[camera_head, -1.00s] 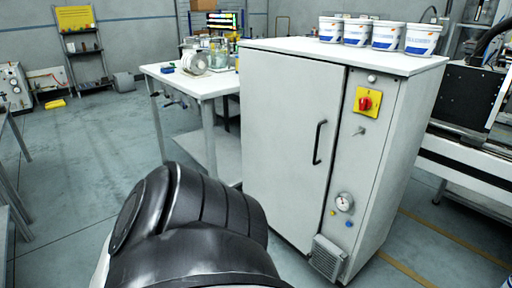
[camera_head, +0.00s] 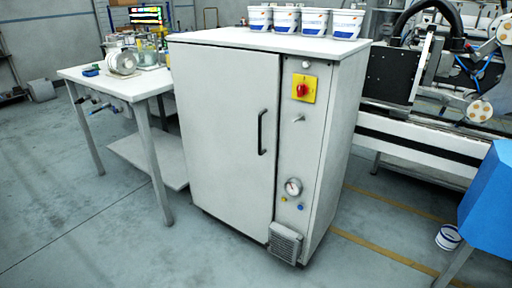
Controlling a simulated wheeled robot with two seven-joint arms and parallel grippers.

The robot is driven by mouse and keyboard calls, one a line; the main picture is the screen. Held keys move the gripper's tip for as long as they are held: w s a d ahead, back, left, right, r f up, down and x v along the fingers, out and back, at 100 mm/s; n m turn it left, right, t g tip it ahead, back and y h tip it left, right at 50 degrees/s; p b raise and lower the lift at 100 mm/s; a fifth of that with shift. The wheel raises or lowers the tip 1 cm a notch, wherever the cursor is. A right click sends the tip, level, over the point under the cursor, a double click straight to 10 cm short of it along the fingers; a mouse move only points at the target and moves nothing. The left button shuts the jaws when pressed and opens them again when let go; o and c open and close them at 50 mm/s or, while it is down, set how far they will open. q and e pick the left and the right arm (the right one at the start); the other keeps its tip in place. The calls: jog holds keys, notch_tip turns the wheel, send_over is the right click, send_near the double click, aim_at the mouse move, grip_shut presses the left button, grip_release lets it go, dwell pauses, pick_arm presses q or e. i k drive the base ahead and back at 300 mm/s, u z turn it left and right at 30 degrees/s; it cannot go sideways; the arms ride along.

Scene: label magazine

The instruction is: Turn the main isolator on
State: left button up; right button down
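The main isolator is a red rotary knob (camera_head: 301,90) on a yellow plate (camera_head: 311,87), high on the narrow right-hand front panel of a light grey cabinet (camera_head: 228,130). The knob is too small to tell its position for sure. A small metal switch or key (camera_head: 298,119) sits below it, and a round gauge (camera_head: 293,187) is lower down. The cabinet door is shut and has a black vertical handle (camera_head: 262,133). Neither of my grippers shows in the head view.
Several white and blue tubs (camera_head: 302,21) stand on the cabinet top. A white table (camera_head: 122,82) with glassware and tools is on the left. A machine (camera_head: 430,75) and a blue box (camera_head: 490,195) are on the right. The floor in front of the cabinet is clear.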

aim_at(302, 89)
jog(key=u, duration=1.35)
jog(key=i, duration=2.15)
jog(key=z, duration=1.9)
